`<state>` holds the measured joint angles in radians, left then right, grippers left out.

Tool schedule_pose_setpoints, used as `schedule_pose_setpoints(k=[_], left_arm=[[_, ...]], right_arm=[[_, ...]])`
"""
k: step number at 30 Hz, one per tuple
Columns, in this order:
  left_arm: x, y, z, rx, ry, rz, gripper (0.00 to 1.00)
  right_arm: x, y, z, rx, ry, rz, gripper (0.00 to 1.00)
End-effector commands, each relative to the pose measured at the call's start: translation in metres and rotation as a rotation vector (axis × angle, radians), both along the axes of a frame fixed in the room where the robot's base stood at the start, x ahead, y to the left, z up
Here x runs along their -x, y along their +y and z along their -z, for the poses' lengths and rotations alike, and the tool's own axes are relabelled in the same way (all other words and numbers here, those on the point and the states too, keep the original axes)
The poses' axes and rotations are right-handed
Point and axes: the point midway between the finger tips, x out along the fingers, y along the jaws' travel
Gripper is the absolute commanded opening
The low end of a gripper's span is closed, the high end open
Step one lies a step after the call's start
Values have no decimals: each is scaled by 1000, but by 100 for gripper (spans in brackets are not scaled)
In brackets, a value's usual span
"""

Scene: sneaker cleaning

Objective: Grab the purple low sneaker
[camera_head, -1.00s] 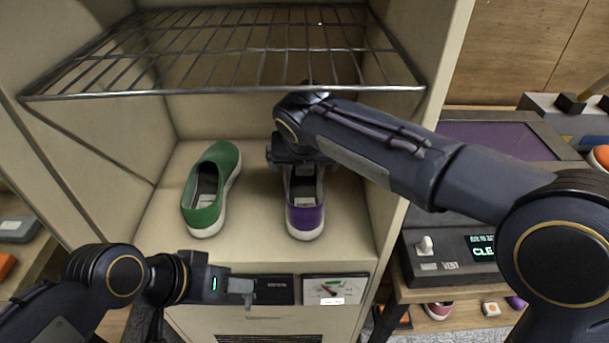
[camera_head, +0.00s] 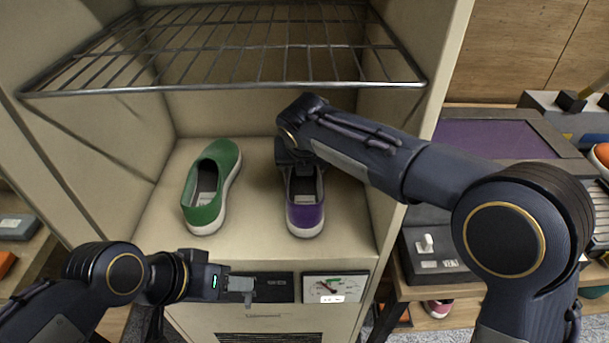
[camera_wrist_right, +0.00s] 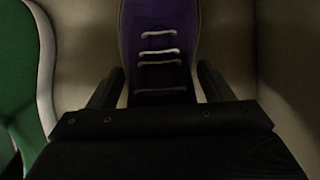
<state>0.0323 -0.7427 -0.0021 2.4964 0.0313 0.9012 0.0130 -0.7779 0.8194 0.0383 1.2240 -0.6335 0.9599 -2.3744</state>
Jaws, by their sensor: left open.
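The purple low sneaker (camera_head: 306,215) stands on the cabinet floor, to the right of a green sneaker (camera_head: 206,188), heel towards me. My right arm reaches in over its toe half, which is hidden in the head view. In the right wrist view the purple sneaker (camera_wrist_right: 160,45), with white laces, lies between the two fingers of my right gripper (camera_wrist_right: 160,82). The fingers are apart, one on each side of the shoe; no firm grip on it shows. My left gripper (camera_head: 246,288) is open and empty in front of the cabinet, low at the left.
A wire rack (camera_head: 240,55) spans the cabinet above the shoes. The cabinet's right wall (camera_head: 425,130) stands close beside my right arm. A gauge (camera_head: 330,288) sits on the front panel. A bench with a purple panel (camera_head: 495,140) stands at the right. The green sneaker is close to the left.

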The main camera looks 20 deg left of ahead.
Motion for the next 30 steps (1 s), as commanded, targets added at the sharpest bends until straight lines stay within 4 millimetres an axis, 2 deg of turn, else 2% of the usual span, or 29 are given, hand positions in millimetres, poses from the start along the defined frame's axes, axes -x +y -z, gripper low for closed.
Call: schedule_pose_setpoints(k=[1, 7, 8, 17, 20, 26, 27, 30], left_arm=[[0, 0, 0, 0, 0, 0, 49], [0, 0, 0, 0, 0, 0, 49], [0, 0, 0, 0, 0, 0, 49], [0, 0, -1, 0, 0, 0, 49], [0, 0, -3, 0, 0, 0, 49], [0, 0, -8, 0, 0, 0, 49], [0, 0, -8, 0, 0, 0, 49], [0, 0, -1, 0, 0, 0, 49]], right_arm=[[0, 0, 0, 0, 0, 0, 67], [0, 0, 0, 0, 0, 0, 41], [0, 0, -1, -1, -2, 0, 40], [0, 0, -4, -3, -2, 0, 39], [0, 0, -11, -3, -2, 0, 39], [-1, 1, -37, -5, -5, 0, 39], [1, 0, -41, -4, -3, -1, 39], [22, -6, -36, -1, -3, -4, 39]])
